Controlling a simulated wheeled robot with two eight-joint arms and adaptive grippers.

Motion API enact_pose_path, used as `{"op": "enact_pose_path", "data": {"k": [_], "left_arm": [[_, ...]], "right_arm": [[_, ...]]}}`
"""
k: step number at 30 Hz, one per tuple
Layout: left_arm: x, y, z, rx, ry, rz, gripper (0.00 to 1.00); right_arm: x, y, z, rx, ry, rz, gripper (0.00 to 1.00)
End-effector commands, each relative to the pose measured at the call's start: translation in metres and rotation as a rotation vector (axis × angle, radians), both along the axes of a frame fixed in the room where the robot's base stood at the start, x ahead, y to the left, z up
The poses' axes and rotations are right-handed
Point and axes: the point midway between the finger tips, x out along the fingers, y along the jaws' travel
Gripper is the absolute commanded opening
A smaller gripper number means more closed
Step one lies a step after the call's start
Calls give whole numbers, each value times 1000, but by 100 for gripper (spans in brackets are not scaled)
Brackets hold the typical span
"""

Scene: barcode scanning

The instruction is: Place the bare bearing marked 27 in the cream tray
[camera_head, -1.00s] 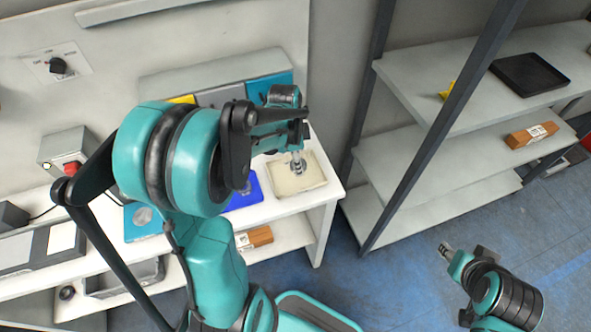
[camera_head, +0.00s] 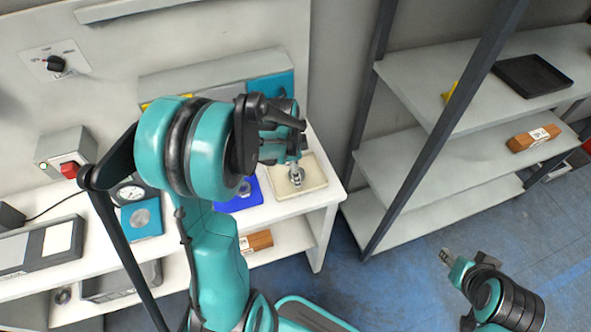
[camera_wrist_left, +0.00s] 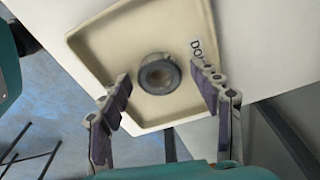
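The cream tray (camera_head: 313,180) sits at the right end of the white bench. It also shows in the left wrist view (camera_wrist_left: 105,45), with a printed label partly visible on its rim. A grey ring-shaped bearing (camera_wrist_left: 158,74) lies flat in the tray; no number on it can be read. My left gripper (camera_head: 296,168) is above the tray, pointing down. In the left wrist view its two fingers (camera_wrist_left: 163,105) are wide apart, clear of the bearing. My right gripper (camera_head: 447,257) is off to the lower right over the floor, too small to judge its fingers.
A blue tray (camera_head: 250,199) stands left of the cream tray, with a small metallic thing in it partly hidden by my arm. A teal plate with a disc (camera_head: 140,218) and a red-button box (camera_head: 66,152) are further left. Shelves (camera_head: 440,165) stand to the right.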

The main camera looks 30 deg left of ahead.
Motion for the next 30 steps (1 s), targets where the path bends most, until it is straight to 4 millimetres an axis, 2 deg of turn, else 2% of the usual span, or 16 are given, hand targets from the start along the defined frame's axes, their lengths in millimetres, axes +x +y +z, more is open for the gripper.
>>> {"op": "enact_pose_path", "data": {"k": [7, 11, 24, 30], "left_arm": [[0, 0, 1, 0, 0, 0, 64], [0, 1, 12, 0, 0, 0, 64], [-7, 9, 102, 0, 0, 0, 64], [-9, 10, 121, 1, -1, 3, 64]], "right_arm": [[0, 0, 1, 0, 0, 0, 40], [0, 0, 7, 0, 0, 0, 40], [0, 0, 35, 0, 0, 0, 40], [0, 0, 39, 0, 0, 0, 40]]}}
